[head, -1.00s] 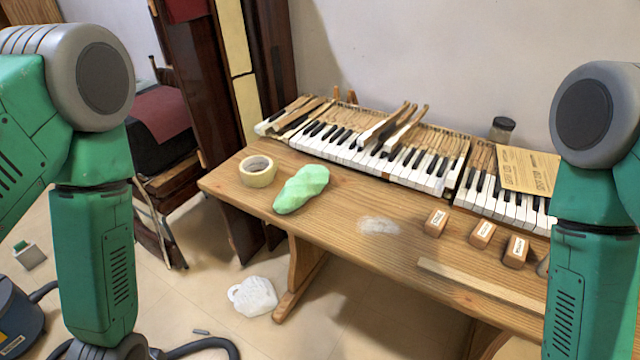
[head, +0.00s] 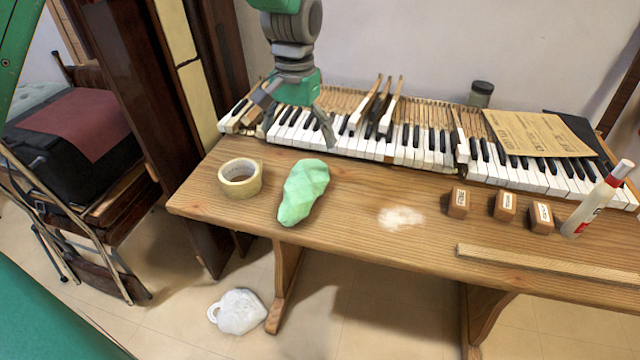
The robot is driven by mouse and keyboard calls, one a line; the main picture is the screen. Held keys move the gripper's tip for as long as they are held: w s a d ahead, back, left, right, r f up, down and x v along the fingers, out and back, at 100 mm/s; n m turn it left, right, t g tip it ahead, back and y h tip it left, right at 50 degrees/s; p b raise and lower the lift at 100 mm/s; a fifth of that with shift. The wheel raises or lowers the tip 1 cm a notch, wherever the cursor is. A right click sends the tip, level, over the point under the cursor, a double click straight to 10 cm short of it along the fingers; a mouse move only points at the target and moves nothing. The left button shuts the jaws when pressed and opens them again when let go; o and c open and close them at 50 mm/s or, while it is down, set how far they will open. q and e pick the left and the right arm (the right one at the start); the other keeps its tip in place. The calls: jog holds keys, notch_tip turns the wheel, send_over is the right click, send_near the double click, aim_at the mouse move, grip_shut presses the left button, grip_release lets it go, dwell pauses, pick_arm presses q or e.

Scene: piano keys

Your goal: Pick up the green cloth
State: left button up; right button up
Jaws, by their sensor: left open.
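The green cloth (head: 304,190) lies crumpled on the wooden table (head: 350,215), near its left front. My left gripper (head: 298,136) is above the table, over the piano keys and behind the cloth in the picture. Its fingers are spread wide and hold nothing. It is apart from the cloth. My right gripper is not in view.
A tape roll (head: 240,178) sits just left of the cloth. Piano keys (head: 420,150) line the table's back. Small wooden blocks (head: 504,205), a wooden strip (head: 545,264) and a bottle (head: 597,200) are at the right. White powder (head: 400,217) lies mid-table.

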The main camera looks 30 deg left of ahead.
aim_at(300, 179)
pick_arm(q)
jog(key=f, duration=0.2)
jog(key=f+b, duration=0.1)
jog(key=f, duration=0.5)
jog(key=shift+d, duration=0.25)
jog(key=shift+a+f, duration=0.45)
jog(key=shift+f, duration=0.05)
jog(key=f, duration=0.1)
jog(key=f+b, duration=0.1)
jog(key=f, duration=0.2)
jog(key=shift+d+f, duration=0.2)
jog(key=shift+d, duration=0.4)
jog(key=shift+a+f, duration=0.1)
jog(key=shift+a, duration=0.2)
jog(key=c, duration=1.2)
jog(key=shift+s+a, duration=0.1)
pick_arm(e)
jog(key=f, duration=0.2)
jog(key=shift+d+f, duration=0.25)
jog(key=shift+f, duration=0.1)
